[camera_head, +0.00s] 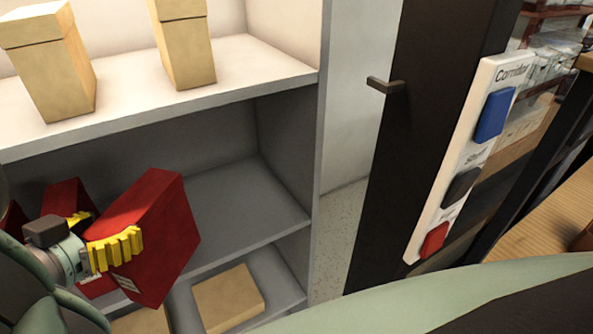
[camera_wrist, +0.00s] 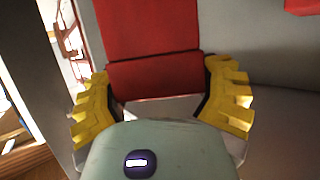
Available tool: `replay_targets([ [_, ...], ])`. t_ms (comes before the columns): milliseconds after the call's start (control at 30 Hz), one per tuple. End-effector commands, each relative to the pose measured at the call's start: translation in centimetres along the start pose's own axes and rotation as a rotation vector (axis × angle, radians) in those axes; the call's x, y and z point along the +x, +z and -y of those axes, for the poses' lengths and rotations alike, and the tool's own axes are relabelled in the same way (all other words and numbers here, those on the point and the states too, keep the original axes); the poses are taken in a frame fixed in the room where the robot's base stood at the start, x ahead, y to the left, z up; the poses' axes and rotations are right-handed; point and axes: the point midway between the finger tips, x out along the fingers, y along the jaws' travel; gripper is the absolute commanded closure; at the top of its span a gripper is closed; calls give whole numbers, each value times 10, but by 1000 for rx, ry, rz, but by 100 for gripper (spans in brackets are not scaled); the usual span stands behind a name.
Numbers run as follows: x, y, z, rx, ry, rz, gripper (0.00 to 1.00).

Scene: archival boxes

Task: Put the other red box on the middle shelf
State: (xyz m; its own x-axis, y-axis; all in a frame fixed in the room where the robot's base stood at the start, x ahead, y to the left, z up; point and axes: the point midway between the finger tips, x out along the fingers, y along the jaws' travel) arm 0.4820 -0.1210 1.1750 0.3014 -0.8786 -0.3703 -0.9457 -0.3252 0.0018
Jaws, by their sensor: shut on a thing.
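My gripper (camera_head: 115,248) is shut on a red box (camera_head: 158,235), with yellow ribbed fingers on its sides. The box looks tilted in the head view, at the front of the middle shelf (camera_head: 240,205); I cannot tell whether it touches the shelf. In the wrist view the held red box (camera_wrist: 153,35) is between both fingers of my gripper (camera_wrist: 160,75). Another red box (camera_head: 66,196) is behind my gripper at the left, partly hidden. A red patch also shows at the wrist view's top right corner.
Two tan boxes (camera_head: 50,65) (camera_head: 185,45) stand on the upper shelf. Tan boxes (camera_head: 228,298) lie on the lower shelf. The middle shelf's right part is clear. A dark post with a handle (camera_head: 386,86) and a panel of coloured buttons (camera_head: 465,160) stand at the right.

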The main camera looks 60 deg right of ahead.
Motion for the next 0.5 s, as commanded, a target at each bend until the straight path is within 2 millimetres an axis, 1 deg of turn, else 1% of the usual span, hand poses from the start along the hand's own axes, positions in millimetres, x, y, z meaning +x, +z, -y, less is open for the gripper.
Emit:
replay_targets([
  [33, 8, -3, 1, 9, 8, -6, 72],
  [500, 64, -20, 20, 5, 6, -8, 72],
])
